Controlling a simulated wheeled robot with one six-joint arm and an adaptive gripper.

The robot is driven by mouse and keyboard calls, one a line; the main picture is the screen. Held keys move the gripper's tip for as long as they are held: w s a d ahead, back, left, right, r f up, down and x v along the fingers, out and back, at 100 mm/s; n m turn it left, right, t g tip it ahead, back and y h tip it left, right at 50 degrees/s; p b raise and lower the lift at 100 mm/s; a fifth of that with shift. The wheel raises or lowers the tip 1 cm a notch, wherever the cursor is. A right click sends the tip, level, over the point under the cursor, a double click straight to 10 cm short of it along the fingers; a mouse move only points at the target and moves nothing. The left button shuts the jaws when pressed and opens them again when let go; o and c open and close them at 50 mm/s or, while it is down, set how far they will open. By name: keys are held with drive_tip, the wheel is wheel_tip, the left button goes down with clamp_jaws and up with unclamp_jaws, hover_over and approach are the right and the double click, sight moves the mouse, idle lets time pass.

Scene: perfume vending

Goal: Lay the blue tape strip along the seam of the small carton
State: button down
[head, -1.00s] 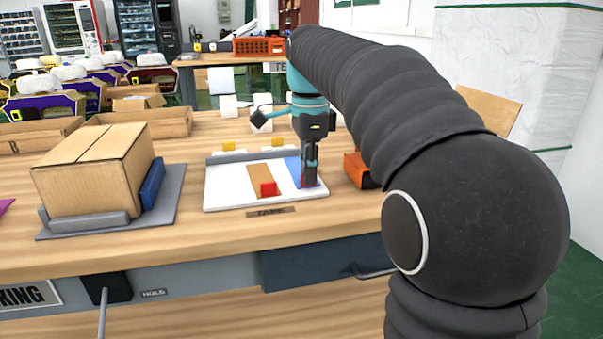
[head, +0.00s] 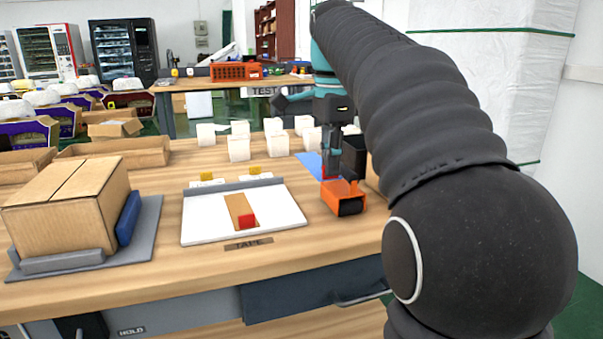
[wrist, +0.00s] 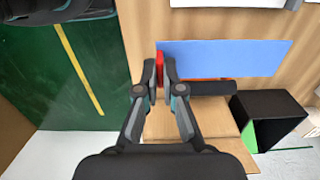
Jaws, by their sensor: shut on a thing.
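My gripper (head: 331,178) is shut on the red tab (wrist: 160,68) at one end of the blue tape strip (wrist: 225,57). The strip is held flat above the wooden table, sticking out to the right in the wrist view. In the head view the blue strip (head: 310,160) is partly hidden by my gripper. A closed cardboard carton (head: 62,212) with a seam along its top sits in a grey fixture (head: 146,217) at the left. No tape shows on that seam. My gripper is well to the right of this carton.
A white board (head: 200,222) holds a brown strip (head: 236,206) with a red tab. An orange and black device (head: 344,198) stands close to my gripper. Several white boxes (head: 239,147) stand behind the board. Cardboard (wrist: 190,118) lies under my gripper. Bare table separates fixture and board.

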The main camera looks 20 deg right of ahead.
drive_tip(key=shift+s+d+r, duration=0.45)
drive_tip(key=shift+d+r, duration=0.05)
drive_tip(key=shift+d, duration=0.2)
drive_tip(key=shift+s+d+r, duration=0.4)
drive_tip(key=shift+d+r, duration=0.05)
drive_tip(key=shift+d, duration=0.25)
idle(0.3)
